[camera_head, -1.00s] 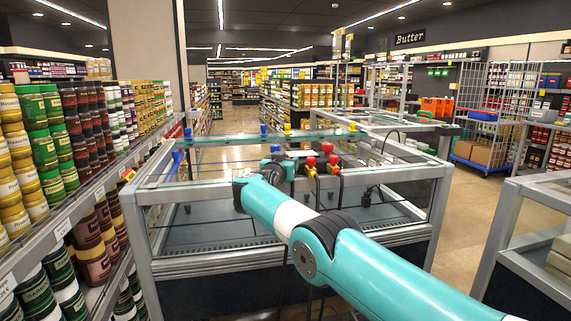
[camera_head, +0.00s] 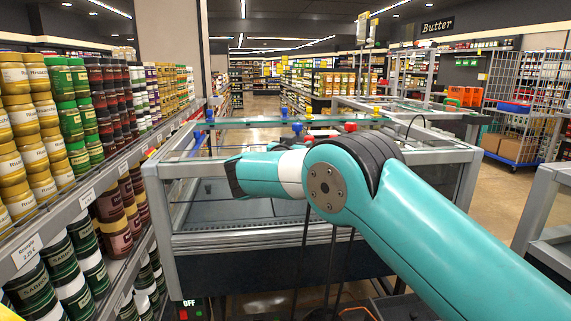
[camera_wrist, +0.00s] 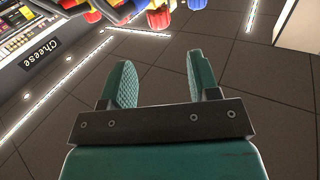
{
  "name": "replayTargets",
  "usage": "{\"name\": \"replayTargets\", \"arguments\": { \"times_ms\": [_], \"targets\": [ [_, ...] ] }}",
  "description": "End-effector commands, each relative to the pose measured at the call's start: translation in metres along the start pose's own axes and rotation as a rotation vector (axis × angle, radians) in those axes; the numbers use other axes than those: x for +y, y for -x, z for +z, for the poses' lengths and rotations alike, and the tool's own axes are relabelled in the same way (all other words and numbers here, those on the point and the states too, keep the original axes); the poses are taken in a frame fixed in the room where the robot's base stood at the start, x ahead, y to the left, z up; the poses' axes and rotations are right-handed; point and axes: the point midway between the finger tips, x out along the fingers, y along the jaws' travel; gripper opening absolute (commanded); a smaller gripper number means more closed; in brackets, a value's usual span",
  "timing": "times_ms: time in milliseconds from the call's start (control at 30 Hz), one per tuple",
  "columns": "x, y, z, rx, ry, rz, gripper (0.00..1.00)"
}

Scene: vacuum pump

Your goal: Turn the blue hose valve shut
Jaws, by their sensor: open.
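Blue valve handles show on the glass-sided case: one (camera_head: 197,134) at the left end and one (camera_head: 297,128) near the middle, partly behind my arm. I cannot tell which is the hose valve. In the wrist view, blue parts (camera_wrist: 197,4) and a red knob (camera_wrist: 157,20) are at the top edge, cut off by the frame, beyond the fingertips. My gripper (camera_wrist: 160,72) has its two green fingers apart with nothing between them. It touches none of these parts in the wrist view. In the head view the fingers are hidden behind my arm.
The case's metal frame (camera_head: 158,215) and glass stand close in front of my arm. Stacked jars on a shelf (camera_head: 75,210) line the left side. Another case (camera_head: 540,205) stands at right. Dark hoses (camera_head: 333,265) hang below my arm. Open aisle floor (camera_head: 495,200) lies to the right.

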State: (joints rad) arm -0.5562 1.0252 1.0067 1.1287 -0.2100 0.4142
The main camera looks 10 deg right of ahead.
Motion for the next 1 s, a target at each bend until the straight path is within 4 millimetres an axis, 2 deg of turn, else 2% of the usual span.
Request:
{"name": "replayTargets", "arguments": {
  "times_ms": [33,200,400,833,1000],
  "targets": [
    [-0.002,0.015,0.003,-0.001,0.002,-0.004,0.56],
    [-0.001,0.052,0.002,0.0,0.001,-0.003,0.56],
    [0.0,0.076,0.001,0.0,-0.001,0.0,0.56],
    [0.001,0.081,-0.001,-0.004,0.0,0.0,0.56],
    [0.015,0.074,0.0,-0.144,0.025,-0.047,0.56]
  ]
}}
